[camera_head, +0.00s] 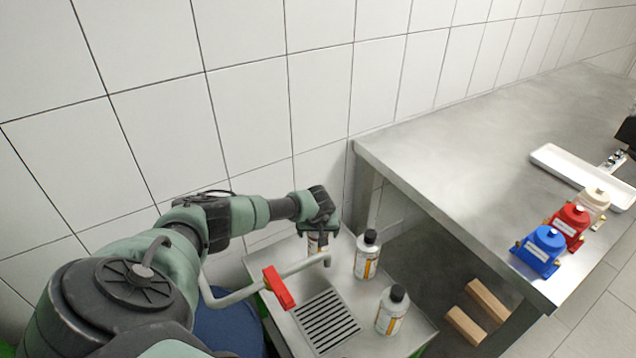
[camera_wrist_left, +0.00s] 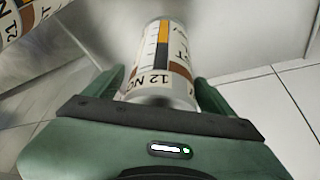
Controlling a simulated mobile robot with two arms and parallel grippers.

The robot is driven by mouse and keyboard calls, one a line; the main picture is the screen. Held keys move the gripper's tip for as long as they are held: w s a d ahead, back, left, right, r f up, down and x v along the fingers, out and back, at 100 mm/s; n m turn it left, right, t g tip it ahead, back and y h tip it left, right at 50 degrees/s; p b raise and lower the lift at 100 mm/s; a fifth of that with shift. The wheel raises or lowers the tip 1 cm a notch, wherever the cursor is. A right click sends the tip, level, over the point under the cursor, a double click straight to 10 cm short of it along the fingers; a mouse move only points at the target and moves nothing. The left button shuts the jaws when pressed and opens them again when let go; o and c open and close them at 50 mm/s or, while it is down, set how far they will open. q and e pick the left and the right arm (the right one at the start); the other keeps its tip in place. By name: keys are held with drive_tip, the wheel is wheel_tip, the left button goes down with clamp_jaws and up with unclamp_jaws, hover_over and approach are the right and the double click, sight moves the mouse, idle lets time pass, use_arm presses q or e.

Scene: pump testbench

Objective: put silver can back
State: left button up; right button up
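The silver can (camera_head: 313,245) with its white, orange and dark label is at the back left of the metal drain surface, partly hidden by my left gripper and a bent pipe. My left gripper (camera_head: 319,228) is at the can's upper part. In the left wrist view the can (camera_wrist_left: 164,60) sits between the two fingers of the left gripper (camera_wrist_left: 160,92), which look closed against its sides. Whether its base touches the surface is hidden. My right gripper is not seen.
Two similar black-capped cans stand nearby, one (camera_head: 367,256) right of the held can and one (camera_head: 391,311) in front. A steel table (camera_head: 470,150) with a white tray (camera_head: 575,172) and colored pumps is right.

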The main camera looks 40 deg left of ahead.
use_arm(q)
drive_tip(key=v, duration=1.2)
drive_tip(key=shift+p, duration=0.3)
drive_tip(key=shift+r, duration=0.15)
